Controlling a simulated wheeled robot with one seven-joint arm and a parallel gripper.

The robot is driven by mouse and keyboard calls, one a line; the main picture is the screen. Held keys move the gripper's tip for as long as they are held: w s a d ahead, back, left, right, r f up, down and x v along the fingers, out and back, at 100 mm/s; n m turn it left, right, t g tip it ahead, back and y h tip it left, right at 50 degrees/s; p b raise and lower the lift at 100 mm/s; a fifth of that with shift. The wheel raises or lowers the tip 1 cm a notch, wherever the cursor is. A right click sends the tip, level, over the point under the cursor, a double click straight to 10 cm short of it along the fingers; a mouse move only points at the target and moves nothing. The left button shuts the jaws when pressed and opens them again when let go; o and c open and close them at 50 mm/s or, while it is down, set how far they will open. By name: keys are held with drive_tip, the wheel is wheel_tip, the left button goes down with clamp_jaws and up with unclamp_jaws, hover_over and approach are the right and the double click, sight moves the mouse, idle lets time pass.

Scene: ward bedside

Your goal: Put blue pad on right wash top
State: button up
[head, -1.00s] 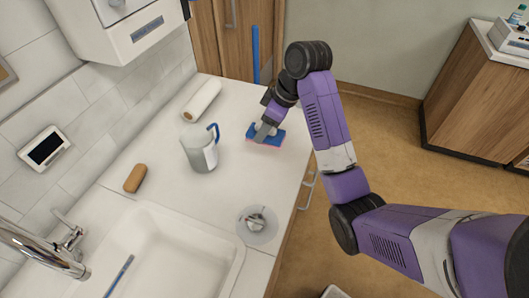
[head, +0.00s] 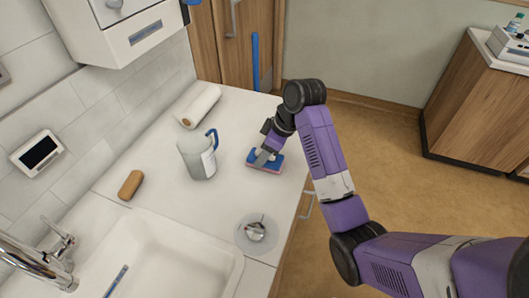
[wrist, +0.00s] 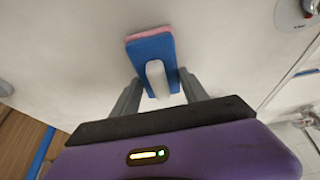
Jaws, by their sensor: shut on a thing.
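The blue pad (head: 262,166) has a blue top, a pink underside and a white grip piece. It is at the right part of the white worktop (head: 225,205), near its front edge, beyond the sink. My gripper (head: 264,156) reaches down from the right and is shut on the pad. In the wrist view the pad (wrist: 148,48) lies between my two fingers (wrist: 160,95), its white piece towards me. I cannot tell whether its underside touches the worktop.
A jug with a blue handle (head: 197,157) stands left of the pad. A paper roll (head: 199,106) lies behind. A brown brush-like block (head: 130,185), a round dish with a metal piece (head: 256,233) and the sink (head: 175,255) are nearer. Bare worktop lies between jug and dish.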

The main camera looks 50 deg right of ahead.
sight(276, 159)
drive_tip(key=shift+f, duration=0.1)
drive_tip(key=o, duration=1.2)
drive_tip(key=p+v, duration=0.7)
drive_tip(key=v, duration=0.5)
drive_tip(key=shift+w, duration=0.1)
